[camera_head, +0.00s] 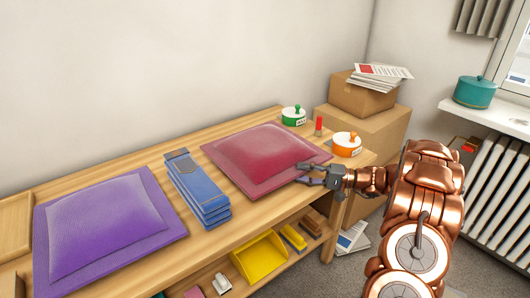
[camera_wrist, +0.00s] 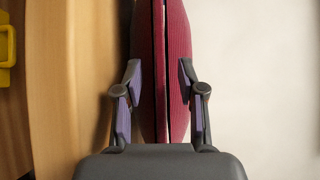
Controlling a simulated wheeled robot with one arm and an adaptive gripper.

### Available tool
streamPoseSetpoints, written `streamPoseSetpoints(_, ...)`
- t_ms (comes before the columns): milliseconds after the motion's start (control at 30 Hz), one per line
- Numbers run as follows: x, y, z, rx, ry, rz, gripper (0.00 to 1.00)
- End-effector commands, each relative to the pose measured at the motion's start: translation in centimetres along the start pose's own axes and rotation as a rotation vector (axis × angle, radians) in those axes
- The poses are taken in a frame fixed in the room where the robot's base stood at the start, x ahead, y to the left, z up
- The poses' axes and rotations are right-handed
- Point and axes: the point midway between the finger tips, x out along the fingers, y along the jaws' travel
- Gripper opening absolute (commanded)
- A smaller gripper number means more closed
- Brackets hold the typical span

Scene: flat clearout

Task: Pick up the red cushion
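My gripper (camera_head: 306,174) is at this front edge, near the cushion's right corner. In the wrist view the cushion (camera_wrist: 161,70) stands edge-on between the two fingers of my gripper (camera_wrist: 160,100), one on each face. The fingers are spread, with the thin rim between them. Whether the pads touch the fabric is unclear. The cushion still rests on the bench.
A yellow bin (camera_head: 260,258) sits on the shelf below. Cardboard boxes (camera_head: 366,128) stand behind the right end.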

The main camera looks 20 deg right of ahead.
Motion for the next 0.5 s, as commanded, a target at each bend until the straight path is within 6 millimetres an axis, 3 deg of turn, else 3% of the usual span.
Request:
streamPoseSetpoints(300, 0.41, -0.01, -0.01, -0.001, 0.001, 0.000, 0.40)
streamPoseSetpoints(500, 0.41, -0.01, 0.00, -0.001, 0.001, 0.000, 0.20)
